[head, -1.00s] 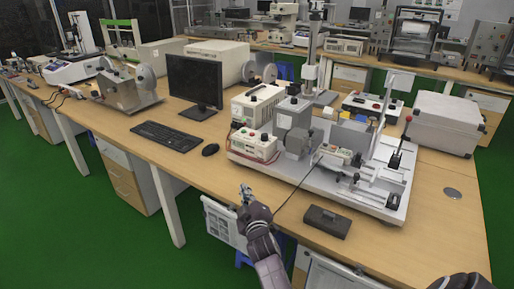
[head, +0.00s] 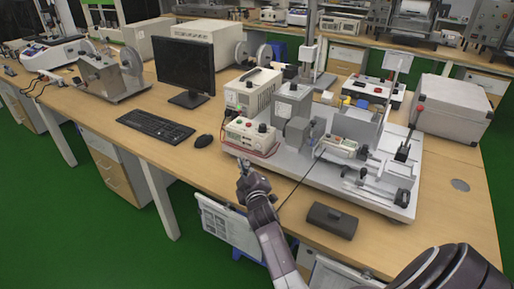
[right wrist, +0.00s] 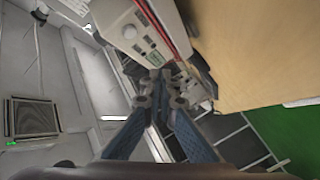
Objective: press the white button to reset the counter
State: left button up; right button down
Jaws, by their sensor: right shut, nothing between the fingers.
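A white box with a small display, knobs and a red base (head: 251,137) stands at the table's front edge in the head view. A white box with a display and small buttons (right wrist: 140,35) shows at the top of the right wrist view. A small white unit with a display (head: 341,147) sits on the test rig to the right. I cannot tell for sure which button is the white one. My right gripper (head: 243,166) is shut and empty, in front of and below the red-based box, apart from it. Its fingertips meet mid-frame in the right wrist view (right wrist: 160,88).
The test rig's pale base plate (head: 385,200) fills the table's right part. A dark block (head: 332,220) lies in front of it. A mouse (head: 204,141), keyboard (head: 155,128) and monitor (head: 184,65) stand left. A cable runs over the front edge.

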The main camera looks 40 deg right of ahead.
aim_at(258, 146)
pick_arm(q)
jog(key=shift+s+d+f+b, duration=0.25)
jog(key=shift+s+f+b, duration=0.05)
jog(key=shift+s+f, duration=0.15)
pick_arm(e)
jog(key=d, duration=0.2)
jog(key=w+d, duration=0.2)
jog(key=d, duration=0.1)
jog(key=shift+w+d, duration=0.2)
jog(key=shift+d, duration=0.1)
pick_arm(q)
jog(key=shift+w, duration=0.65)
jog(key=shift+s, duration=0.2)
pick_arm(e)
jog(key=shift+d, duration=0.15)
jog(key=shift+w+d, duration=0.15)
jog(key=shift+d, duration=0.1)
